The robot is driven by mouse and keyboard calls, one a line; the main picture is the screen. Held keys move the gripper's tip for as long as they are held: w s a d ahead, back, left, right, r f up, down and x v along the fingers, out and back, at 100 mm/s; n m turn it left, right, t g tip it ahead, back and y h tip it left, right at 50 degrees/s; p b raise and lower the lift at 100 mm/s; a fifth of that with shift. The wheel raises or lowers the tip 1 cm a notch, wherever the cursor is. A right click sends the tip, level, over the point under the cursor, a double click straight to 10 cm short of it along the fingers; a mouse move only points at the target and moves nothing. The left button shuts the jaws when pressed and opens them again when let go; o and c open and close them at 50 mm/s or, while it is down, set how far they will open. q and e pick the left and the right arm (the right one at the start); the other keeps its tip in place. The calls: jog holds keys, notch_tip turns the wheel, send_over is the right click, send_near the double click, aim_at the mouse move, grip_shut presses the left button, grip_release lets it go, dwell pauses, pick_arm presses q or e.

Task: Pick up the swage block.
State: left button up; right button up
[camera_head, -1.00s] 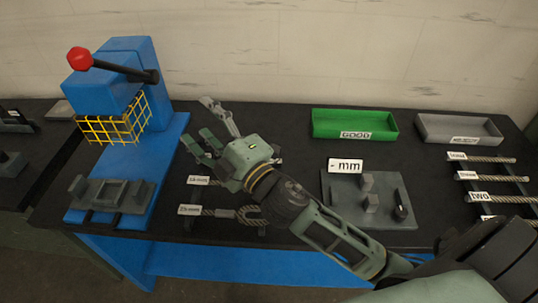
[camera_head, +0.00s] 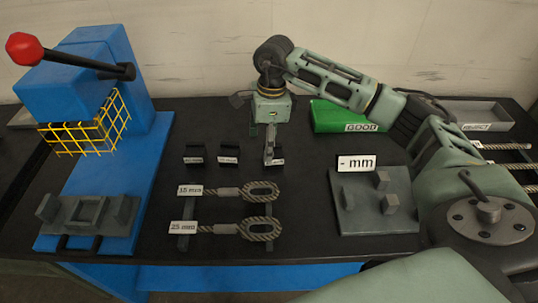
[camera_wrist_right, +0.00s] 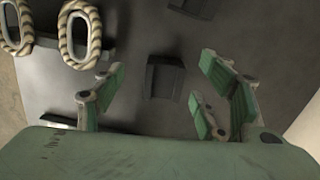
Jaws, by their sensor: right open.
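Three small dark blocks with labels too small to read stand in a row on the black table: a left one (camera_head: 195,155), a middle one (camera_head: 228,153) and a right one (camera_head: 279,155). I cannot tell from the labels which is the swage block. My right gripper (camera_head: 270,155) points down over the right block and partly hides it. In the right wrist view the open, empty fingers (camera_wrist_right: 155,80) spread around a dark block (camera_wrist_right: 165,78), with no visible contact. Another dark block (camera_wrist_right: 192,7) shows at that view's top edge. My left gripper is not in view.
Cable loops labelled 15 mm (camera_head: 262,191) and 25 mm (camera_head: 260,229) lie in front. A blue press (camera_head: 85,70) with a red-knobbed lever stands left. A grey plate with pegs (camera_head: 375,215) lies right. Behind the arm are a green tray (camera_head: 335,118) and a grey tray (camera_head: 478,110).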

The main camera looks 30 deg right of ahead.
aim_at(277, 163)
jog(key=shift+d+r+h, duration=0.2)
jog(key=shift+d+h, duration=0.2)
jog(key=shift+d, duration=0.75)
jog(key=shift+s+d+f, duration=0.1)
jog(key=shift+d, duration=0.15)
jog(key=f+p, duration=0.1)
jog(key=f, duration=0.1)
jog(key=f+p, duration=0.1)
jog(key=f, duration=0.1)
jog(key=f+p, duration=0.1)
jog(key=f, duration=0.1)
jog(key=shift+a+f, duration=0.15)
jog(key=shift+a, duration=0.1)
jog(key=shift+f, duration=0.55)
grip_shut()
jog(key=shift+r, duration=0.15)
